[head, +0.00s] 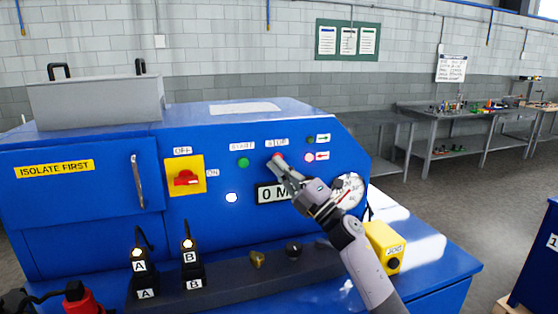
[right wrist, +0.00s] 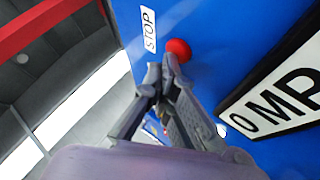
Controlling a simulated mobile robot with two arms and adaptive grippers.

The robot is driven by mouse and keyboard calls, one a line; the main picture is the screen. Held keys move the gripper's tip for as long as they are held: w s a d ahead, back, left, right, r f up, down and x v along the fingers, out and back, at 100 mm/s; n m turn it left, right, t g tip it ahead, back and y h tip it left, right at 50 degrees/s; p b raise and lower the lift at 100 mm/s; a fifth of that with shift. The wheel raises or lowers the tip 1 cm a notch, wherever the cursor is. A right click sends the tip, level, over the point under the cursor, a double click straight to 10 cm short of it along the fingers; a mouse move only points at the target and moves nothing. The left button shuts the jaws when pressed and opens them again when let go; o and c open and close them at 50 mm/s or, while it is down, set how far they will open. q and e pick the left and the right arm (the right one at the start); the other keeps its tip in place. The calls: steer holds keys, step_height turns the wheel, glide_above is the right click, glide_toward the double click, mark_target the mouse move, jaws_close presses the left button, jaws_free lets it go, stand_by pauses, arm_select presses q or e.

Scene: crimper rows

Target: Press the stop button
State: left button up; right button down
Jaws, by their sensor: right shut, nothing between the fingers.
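The stop button is a round red button under a white STOP label on the blue machine front. It shows in the right wrist view (right wrist: 179,50), just beyond my fingertips; in the head view the fingers largely cover it. My right gripper (head: 276,161) is shut and empty, its fingertips at the button. It also shows in the right wrist view (right wrist: 165,68). I cannot tell whether the tips touch the button.
A green start button (head: 243,162) is left of the stop button. A red rotary switch on a yellow plate (head: 184,177), a display (head: 270,194) and a gauge (head: 349,190) share the panel. A yellow box (head: 385,247) stands at lower right.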

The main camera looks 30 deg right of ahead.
steer(key=shift+s+a, duration=0.15)
steer(key=shift+s, duration=0.75)
steer(key=s, duration=0.2)
steer(key=s+a+p, duration=0.1)
steer(key=s, duration=0.1)
steer(key=shift+s+a+p, duration=0.1)
steer(key=shift+s+p, duration=0.2)
steer(key=shift+s, duration=0.1)
stand_by(0.5)
